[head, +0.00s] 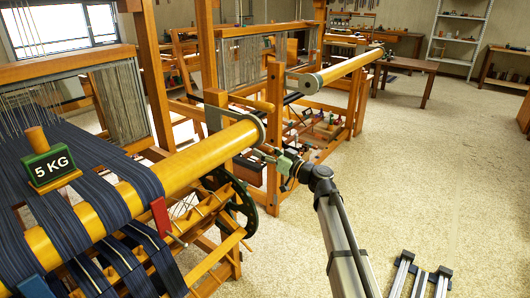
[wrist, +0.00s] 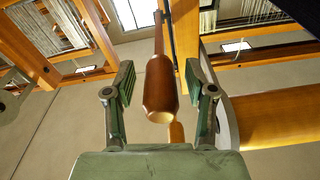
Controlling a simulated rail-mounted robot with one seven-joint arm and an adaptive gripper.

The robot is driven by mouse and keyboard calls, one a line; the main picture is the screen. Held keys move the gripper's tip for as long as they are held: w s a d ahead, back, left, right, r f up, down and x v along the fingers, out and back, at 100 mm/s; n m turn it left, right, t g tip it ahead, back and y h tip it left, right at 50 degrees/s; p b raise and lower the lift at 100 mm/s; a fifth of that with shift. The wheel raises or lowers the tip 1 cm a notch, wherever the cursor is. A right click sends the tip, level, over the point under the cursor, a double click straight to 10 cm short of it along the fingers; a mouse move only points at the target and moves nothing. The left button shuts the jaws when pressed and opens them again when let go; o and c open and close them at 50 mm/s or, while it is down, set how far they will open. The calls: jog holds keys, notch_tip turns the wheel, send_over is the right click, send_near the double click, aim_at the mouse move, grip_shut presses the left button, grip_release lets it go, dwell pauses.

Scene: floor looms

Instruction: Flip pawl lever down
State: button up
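A brown turned-wood handle (wrist: 160,88), which looks like the pawl lever's grip, hangs in the middle of the wrist view. It stands between the two fingers of my gripper (wrist: 163,82), with a gap on each side. My gripper is open and does not visibly touch it. In the head view my gripper (head: 280,158) is beside the near loom's beam end, by the grey end disc (head: 260,128). The handle is small there and partly hidden by the gripper, so its exact tilt cannot be told.
The thick yellow wooden beam (head: 195,160) carries dark blue cloth, with a green 5 KG weight (head: 50,167) on it. A red piece (head: 160,217) stands against the beam. A dark handwheel (head: 238,205) is below. Open floor (head: 400,180) lies to the right.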

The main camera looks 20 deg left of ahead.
jog(key=shift+d, duration=0.1)
jog(key=v, duration=1.2)
jog(key=shift+r, duration=0.1)
